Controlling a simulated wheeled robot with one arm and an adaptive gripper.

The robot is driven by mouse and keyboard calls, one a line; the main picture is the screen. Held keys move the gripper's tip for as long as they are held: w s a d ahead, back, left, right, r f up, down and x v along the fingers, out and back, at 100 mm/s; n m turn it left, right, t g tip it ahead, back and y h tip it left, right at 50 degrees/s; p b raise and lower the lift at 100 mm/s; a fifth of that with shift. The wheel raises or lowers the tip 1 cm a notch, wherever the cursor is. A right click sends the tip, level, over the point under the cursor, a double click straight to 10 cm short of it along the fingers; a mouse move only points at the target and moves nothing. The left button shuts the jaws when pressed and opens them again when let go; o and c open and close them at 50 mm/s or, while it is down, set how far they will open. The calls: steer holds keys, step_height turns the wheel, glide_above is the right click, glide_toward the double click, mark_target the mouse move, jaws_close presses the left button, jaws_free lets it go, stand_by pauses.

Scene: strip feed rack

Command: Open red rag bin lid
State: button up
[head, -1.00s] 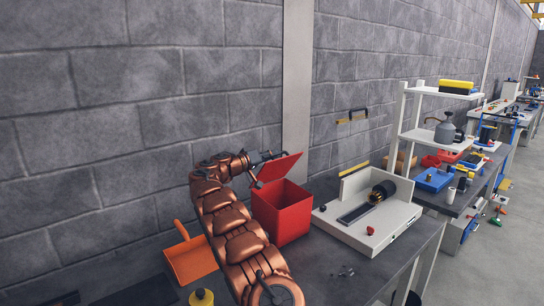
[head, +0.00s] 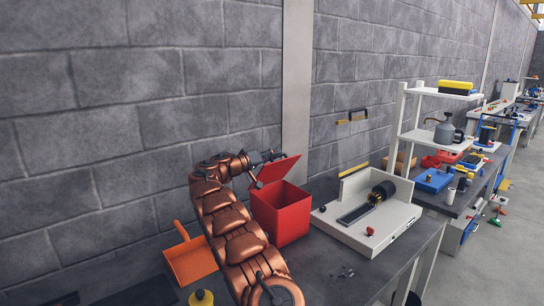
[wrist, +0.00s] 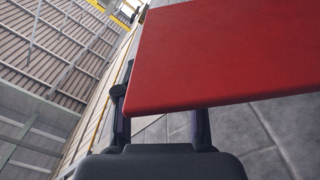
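The red rag bin (head: 281,214) stands on the bench against the wall, its box upright. Its red lid (head: 278,169) is raised and tilted up above the box, hinge side not clear. My gripper (head: 264,168) is at the lid's left edge, with its fingers spread apart. In the wrist view the lid (wrist: 225,55) fills the upper right, close in front of my gripper (wrist: 160,120). One finger shows left of the lid and the other passes behind it, so the fingertips are partly hidden. I cannot tell whether they touch the lid.
A white fixture (head: 370,228) with a dark roller stands right of the bin. An orange dustpan-like item (head: 190,262) is at the left. A white shelf rack (head: 403,125) stands farther right. Small metal bits (head: 343,272) lie on the bench in front of the bin.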

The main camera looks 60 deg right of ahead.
mark_target(260, 172)
steer(key=shift+w+a+b, duration=0.15)
steer(key=shift+a+b, duration=0.35)
steer(key=shift+b+v, duration=1.7)
steer(key=shift+v, duration=0.6)
steer(key=b+v, duration=0.3)
steer(key=v, duration=0.5)
steer(key=shift+b, duration=0.35)
steer(key=shift+a, duration=0.1)
steer(key=shift+b, duration=0.35)
steer(key=shift+r, duration=0.1)
